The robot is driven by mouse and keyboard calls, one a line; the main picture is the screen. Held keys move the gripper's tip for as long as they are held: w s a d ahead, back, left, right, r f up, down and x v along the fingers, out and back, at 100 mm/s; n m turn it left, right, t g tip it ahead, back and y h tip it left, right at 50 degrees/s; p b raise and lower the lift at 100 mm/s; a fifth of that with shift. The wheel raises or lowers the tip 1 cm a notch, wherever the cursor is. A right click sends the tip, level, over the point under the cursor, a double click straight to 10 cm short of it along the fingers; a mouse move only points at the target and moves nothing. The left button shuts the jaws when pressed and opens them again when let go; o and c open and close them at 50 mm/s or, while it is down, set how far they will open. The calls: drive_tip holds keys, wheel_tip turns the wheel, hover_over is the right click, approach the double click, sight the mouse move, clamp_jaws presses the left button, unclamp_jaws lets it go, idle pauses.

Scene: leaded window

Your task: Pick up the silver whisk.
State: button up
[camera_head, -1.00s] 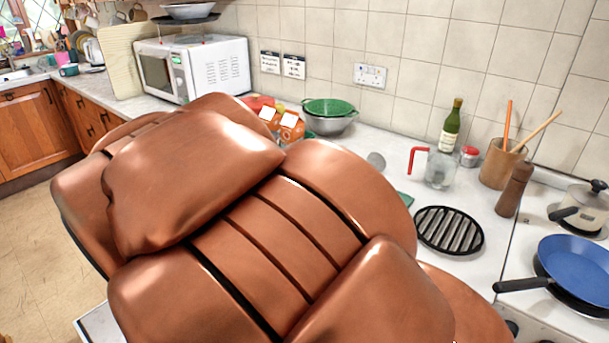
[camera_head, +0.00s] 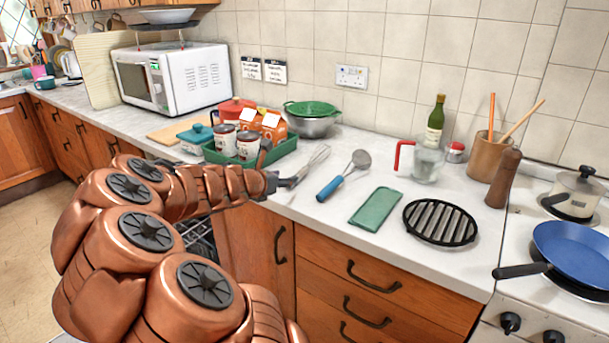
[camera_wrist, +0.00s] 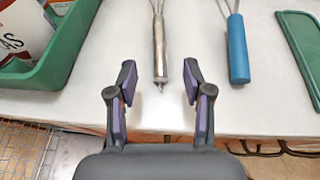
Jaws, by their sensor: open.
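The silver whisk (camera_head: 313,160) lies on the white worktop (camera_head: 390,165), right of the green tray. Its wire end points to the back. In the wrist view the whisk's metal handle (camera_wrist: 160,45) points toward me, its end near the worktop's front edge. My gripper (camera_wrist: 159,80) is open and empty, with a fingertip to either side of the handle's end.
The green tray (camera_head: 280,155) with jars and cartons stands close on the left. A glass jug (camera_head: 427,163) stands behind.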

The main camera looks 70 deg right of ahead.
sight(309, 163)
drive_tip(key=shift+x, duration=3.95)
drive_tip(key=shift+f, duration=0.2)
clamp_jaws()
